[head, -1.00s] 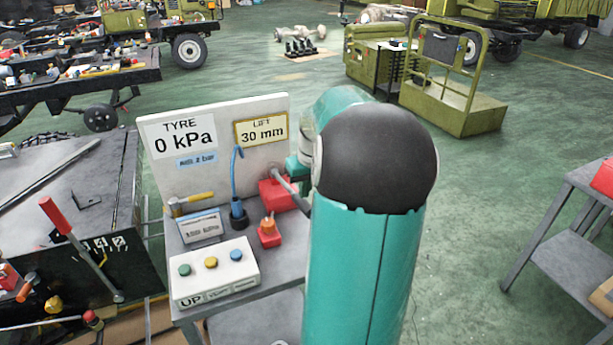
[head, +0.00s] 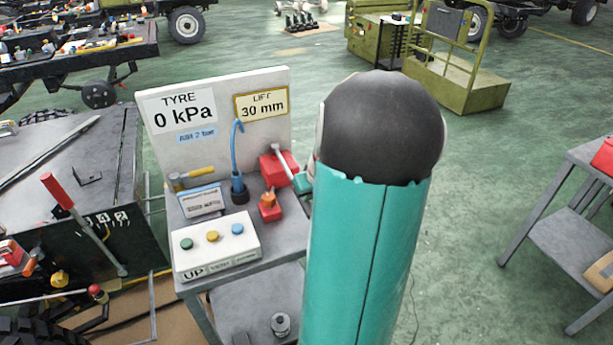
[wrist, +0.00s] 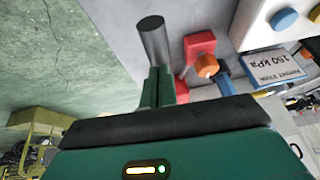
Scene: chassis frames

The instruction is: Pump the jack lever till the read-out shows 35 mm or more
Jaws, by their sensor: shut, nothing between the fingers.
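The jack is a red block (head: 285,160) at the back right of the small grey bench in the head view. Its grey lever (head: 288,165) slopes down to the right. The yellow-framed LIFT read-out (head: 262,105) shows 30 mm. My gripper (head: 302,183) shows as a small teal tip at the lever's lower end; my arm hides the rest. In the wrist view, the green fingers (wrist: 160,88) are shut and empty, right by the grey round lever end (wrist: 152,38). I cannot tell whether they touch it.
A red block with an orange knob (head: 269,207) stands just in front of the jack. A button box (head: 217,247), a blue hose (head: 238,155) and a TYRE panel (head: 182,108) reading 0 kPa share the bench. A grey side table (head: 565,205) stands at right; floor between is clear.

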